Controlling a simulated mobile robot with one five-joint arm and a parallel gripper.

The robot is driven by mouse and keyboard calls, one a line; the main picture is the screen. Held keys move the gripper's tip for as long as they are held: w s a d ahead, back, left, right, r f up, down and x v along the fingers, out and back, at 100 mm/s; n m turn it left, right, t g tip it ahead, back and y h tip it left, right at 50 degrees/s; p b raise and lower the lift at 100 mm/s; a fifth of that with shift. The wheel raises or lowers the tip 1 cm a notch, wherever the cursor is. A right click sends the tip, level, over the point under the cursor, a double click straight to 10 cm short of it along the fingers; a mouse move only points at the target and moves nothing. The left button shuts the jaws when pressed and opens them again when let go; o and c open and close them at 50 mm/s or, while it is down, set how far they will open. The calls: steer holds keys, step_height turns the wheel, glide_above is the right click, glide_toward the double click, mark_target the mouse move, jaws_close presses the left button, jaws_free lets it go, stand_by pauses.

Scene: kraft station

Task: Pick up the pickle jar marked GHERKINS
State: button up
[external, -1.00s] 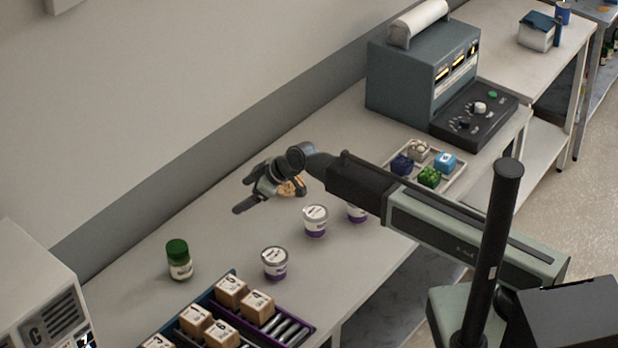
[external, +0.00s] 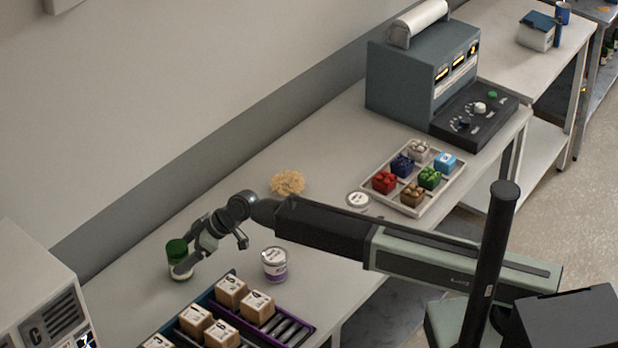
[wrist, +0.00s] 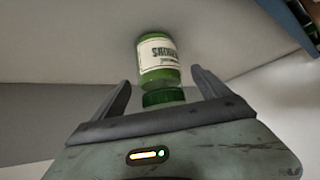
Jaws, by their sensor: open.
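The pickle jar (external: 181,268) has a green lid and a pale label, and stands upright on the bench near the wall. In the wrist view the same jar (wrist: 158,55) appears upside down, green, its dark label lettering inverted and only partly readable. My gripper (external: 211,258) is open at the jar's right side, with one finger overlapping the jar in the external view. In the wrist view my gripper's fingers (wrist: 160,78) stand apart on either side of the jar, with visible gaps. I cannot tell the exact depth between them.
A white tub with a purple band (external: 275,264) stands right of my gripper. A rack of boxes (external: 300,335) lies in front. Another white lid (external: 357,200) shows behind my arm. A tan clump (external: 288,182) and a tray of coloured blocks (external: 449,190) are further back.

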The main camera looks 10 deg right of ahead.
steer(key=b+x, duration=0.1)
steer(key=x, duration=0.2)
steer(key=shift+d+r, duration=0.15)
jaws_close()
step_height(320, 180, up, 10)
steer(key=p, duration=1)
steer(key=shift+r, duration=0.15)
